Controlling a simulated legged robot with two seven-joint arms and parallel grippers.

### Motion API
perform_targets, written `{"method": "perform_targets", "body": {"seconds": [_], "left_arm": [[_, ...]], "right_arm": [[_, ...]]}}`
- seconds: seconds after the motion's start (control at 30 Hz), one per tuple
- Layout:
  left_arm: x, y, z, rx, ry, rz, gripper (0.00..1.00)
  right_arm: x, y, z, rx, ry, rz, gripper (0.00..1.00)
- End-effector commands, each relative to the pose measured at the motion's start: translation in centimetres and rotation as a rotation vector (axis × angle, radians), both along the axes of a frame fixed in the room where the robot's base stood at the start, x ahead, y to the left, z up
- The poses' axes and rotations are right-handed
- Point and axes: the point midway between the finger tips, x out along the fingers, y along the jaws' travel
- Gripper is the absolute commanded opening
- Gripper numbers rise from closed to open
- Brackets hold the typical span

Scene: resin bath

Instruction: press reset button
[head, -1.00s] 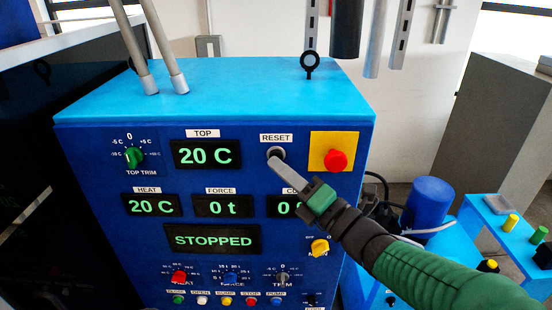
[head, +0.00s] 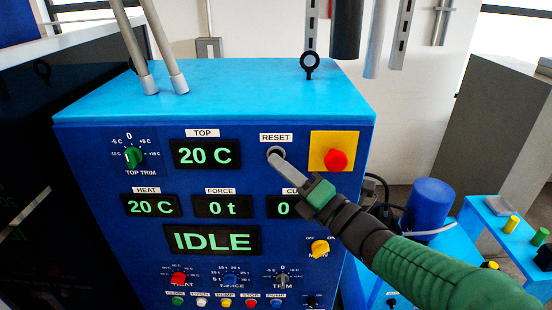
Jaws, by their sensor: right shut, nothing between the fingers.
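The reset button (head: 276,152) sits in a dark round ring under the RESET label (head: 276,138) on the blue control panel (head: 110,230). Whether the tip touches or presses the button cannot be told for certain. The status display (head: 212,242) reads IDLE. My left gripper is not in view.
A red emergency-type button (head: 336,160) on a yellow plate is just right of the reset button. Displays, a yellow main switch (head: 320,247), knobs and several small coloured buttons fill the panel below. A blue bench (head: 505,225) stands at the right.

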Motion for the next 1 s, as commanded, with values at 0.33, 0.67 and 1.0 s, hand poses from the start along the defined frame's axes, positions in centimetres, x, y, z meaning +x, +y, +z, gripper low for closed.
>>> {"method": "perform_targets", "body": {"seconds": [0.33,0.67,1.0], "left_arm": [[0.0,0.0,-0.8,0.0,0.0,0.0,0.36],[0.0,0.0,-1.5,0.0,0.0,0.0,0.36],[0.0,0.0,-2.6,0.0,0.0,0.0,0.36]], "right_arm": [[-0.7,-0.1,-0.2,0.0,0.0,-0.002,0.0],[-1.9,0.0,0.0,0.001,0.0,-0.001,0.0],[-3.4,0.0,-0.2,0.0,-0.002,-0.001,0.0]]}}
